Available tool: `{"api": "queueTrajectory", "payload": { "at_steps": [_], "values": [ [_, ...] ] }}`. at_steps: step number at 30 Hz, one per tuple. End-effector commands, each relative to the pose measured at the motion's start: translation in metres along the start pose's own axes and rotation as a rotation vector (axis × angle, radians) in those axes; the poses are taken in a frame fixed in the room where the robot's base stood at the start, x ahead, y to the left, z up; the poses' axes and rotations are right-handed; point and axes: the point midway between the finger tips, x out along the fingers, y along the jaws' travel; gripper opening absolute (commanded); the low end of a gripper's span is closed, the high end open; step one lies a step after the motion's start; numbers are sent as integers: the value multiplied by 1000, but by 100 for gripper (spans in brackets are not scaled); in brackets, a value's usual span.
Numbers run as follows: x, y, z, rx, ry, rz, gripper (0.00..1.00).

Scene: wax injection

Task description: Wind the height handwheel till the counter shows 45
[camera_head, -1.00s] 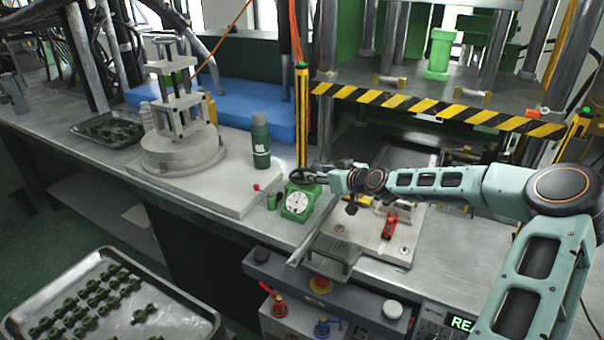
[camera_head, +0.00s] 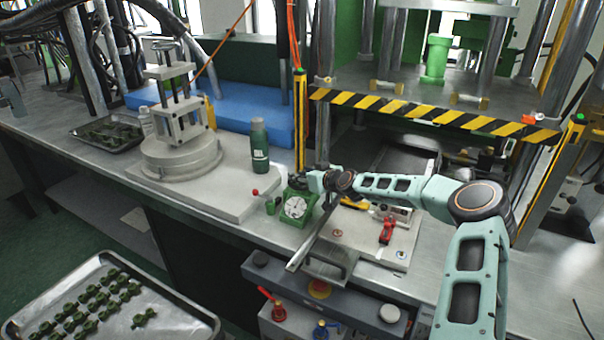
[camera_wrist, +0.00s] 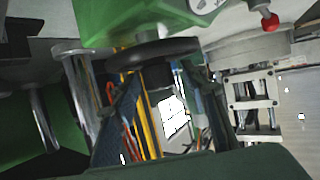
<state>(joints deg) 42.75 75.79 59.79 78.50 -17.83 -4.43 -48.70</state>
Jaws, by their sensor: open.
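The green counter housing (camera_head: 284,214) with a round white dial (camera_head: 295,207) stands at the bench's front edge, left of the metal plate. The dial's reading is too small to tell. In the wrist view the green housing (camera_wrist: 120,18) fills the top, with part of the dial (camera_wrist: 204,5) at the edge. A dark round handwheel (camera_wrist: 155,52) sits against the housing. My gripper (camera_wrist: 163,100) is open, its two dark fingers apart on either side of the wheel's hub; I cannot tell whether they touch it. In the head view my gripper (camera_head: 308,181) is beside the housing, partly hiding the wheel.
A red-knobbed lever (camera_head: 256,191) and a green bottle (camera_head: 259,146) stand left of the housing. A red clamp (camera_head: 387,230) is on the plate to the right. A striped press guard (camera_head: 430,108) crosses behind. A tray of green parts (camera_head: 170,318) is at front left.

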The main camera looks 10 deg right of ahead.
Motion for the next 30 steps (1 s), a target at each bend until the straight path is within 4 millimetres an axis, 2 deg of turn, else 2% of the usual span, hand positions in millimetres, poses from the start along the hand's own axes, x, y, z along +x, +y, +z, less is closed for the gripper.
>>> {"api": "queueTrajectory", "payload": {
  "at_steps": [9, 20, 30],
  "values": [
    [2, 0, 0, 0, 0, 0, 40],
    [1, 0, 0, 0, 0, 0, 0],
    [1, 0, -1, 9, 0, 33, 0]
  ]
}}
